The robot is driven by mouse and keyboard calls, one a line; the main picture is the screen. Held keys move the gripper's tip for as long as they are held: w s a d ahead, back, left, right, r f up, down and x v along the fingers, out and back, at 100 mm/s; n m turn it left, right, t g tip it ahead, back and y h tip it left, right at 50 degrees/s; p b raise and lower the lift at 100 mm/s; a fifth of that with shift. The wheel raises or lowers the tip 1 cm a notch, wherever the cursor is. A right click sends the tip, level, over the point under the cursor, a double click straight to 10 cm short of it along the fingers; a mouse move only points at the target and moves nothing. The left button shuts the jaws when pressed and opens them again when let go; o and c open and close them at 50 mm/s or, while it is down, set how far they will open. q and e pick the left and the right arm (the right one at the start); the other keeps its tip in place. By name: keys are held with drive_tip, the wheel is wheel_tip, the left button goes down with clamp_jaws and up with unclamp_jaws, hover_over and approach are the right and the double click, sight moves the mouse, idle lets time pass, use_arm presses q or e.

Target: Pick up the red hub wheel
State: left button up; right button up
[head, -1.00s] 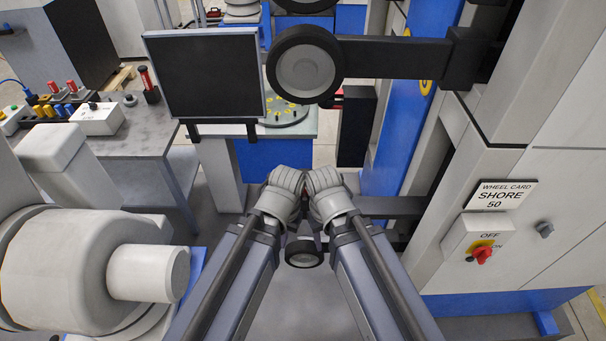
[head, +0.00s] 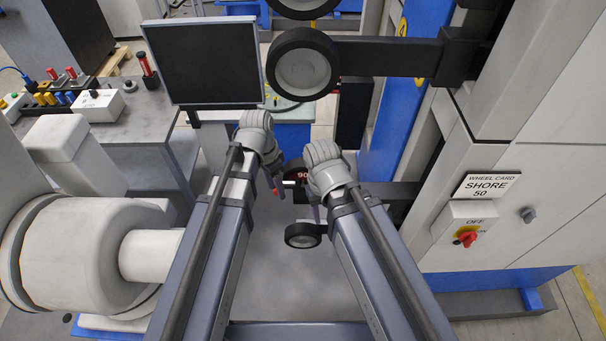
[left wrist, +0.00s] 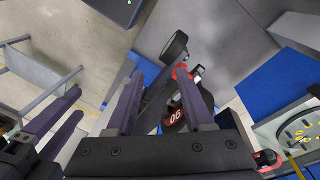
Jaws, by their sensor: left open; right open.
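A dark wheel with a red hub marked 90 (head: 302,175) shows partly between my two grippers in the head view. In the left wrist view its red hub (left wrist: 175,117) is behind and between my left fingers, partly covered by the right-hand finger. My left gripper (head: 277,184) is open, just left of the wheel; its fingers also show in the left wrist view (left wrist: 158,75). I cannot tell whether they touch the wheel. My right gripper (head: 318,205) is open, to the right of the wheel and partly hidden by its own wrist.
A small grey-hubbed wheel (head: 305,235) stands below the red one. A larger grey-hubbed wheel (head: 303,63) on a black arm hangs above. A dark monitor (head: 205,62) is at upper left. A cabinet with a red switch (head: 467,237) and a SHORE 50 card (head: 488,186) is right.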

use_arm(q)
drive_tip(key=o, duration=0.6)
drive_tip(key=w+a+r+m+h, duration=0.1)
drive_tip(key=w+a+m, duration=0.4)
drive_tip(key=w, duration=0.5)
drive_tip(key=shift+a+r+m+t+h, duration=0.3)
drive_tip(key=shift+r+m+h, duration=0.05)
drive_tip(key=shift+m+h, duration=0.6)
approach(302, 162)
drive_tip(key=shift+m, duration=0.45)
drive_tip(key=x, duration=0.2)
drive_tip(key=a+x, duration=0.1)
drive_tip(key=x, duration=0.2)
drive_tip(key=shift+f, duration=0.45)
drive_tip(key=shift+d, duration=0.1)
drive_tip(key=shift+d, duration=0.6)
drive_tip(key=b+x, duration=0.4)
drive_tip(key=x, duration=0.1)
drive_tip(key=shift+a+b, duration=0.1)
drive_tip(key=shift+b, duration=0.2)
